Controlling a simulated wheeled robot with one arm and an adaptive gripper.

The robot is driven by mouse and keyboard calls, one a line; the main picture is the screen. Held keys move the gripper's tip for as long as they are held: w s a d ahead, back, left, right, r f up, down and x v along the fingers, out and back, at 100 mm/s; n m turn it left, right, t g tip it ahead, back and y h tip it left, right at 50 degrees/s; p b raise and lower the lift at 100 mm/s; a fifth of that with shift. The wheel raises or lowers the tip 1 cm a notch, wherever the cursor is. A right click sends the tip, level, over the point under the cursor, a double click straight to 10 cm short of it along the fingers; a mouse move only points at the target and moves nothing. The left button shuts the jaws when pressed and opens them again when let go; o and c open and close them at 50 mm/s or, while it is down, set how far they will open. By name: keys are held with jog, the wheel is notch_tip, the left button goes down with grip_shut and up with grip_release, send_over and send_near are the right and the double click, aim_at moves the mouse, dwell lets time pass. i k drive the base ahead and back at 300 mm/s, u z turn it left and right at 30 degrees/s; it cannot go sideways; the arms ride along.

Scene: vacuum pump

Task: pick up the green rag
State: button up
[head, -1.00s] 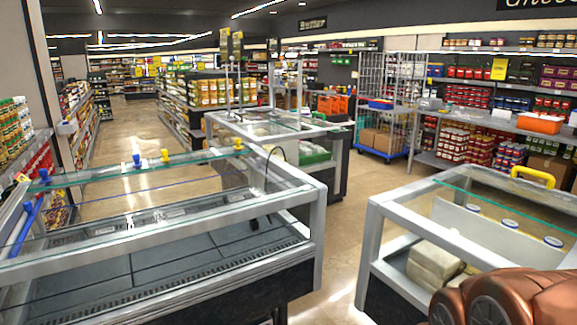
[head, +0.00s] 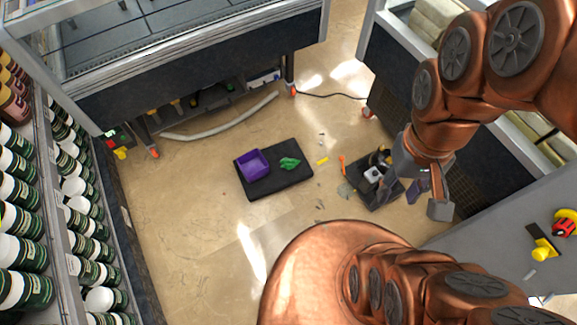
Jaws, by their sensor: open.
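The green rag (head: 290,163) lies crumpled on a black mat (head: 268,190) on the floor, near the middle of the head view. My gripper (head: 424,200) is open at the right, pointing down, well apart from the rag. Nothing shows between its fingers, though part of it is hard to make out.
A vacuum pump-like item on a dark base (head: 375,180) stands right of the mat, below my arm. A yellow piece (head: 322,160) and an orange tool (head: 342,164) lie between. A display case (head: 200,75) stands behind; shelves (head: 60,190) line the left. Floor around the mat is mostly clear.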

aim_at(288, 163)
jog(key=u, duration=0.35)
jog(key=i, duration=0.4)
jog(key=z, duration=1.4)
jog(key=k, duration=1.3)
jog(key=u, duration=0.5)
